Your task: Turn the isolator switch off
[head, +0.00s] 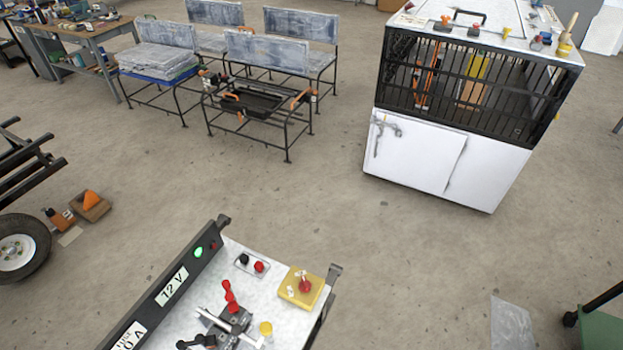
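A white-topped bench panel (275,322) stands at the bottom of the head view. On it is a yellow block with a red knob (305,286), which looks like the isolator switch. Small pale marks or parts sit beside the knob; its exact setting is too small to read. A green lamp (198,252) glows on the panel's dark upright edge, above a "12 V" label (174,287). Neither of my grippers is in view.
A grey metal mechanism with a red handle (230,297) sits left of the yellow block. A small plate with black and red terminals (252,263) lies behind. A white caged cabinet (440,155) stands farther back right. Concrete floor between is clear. A wheel (18,250) is at left.

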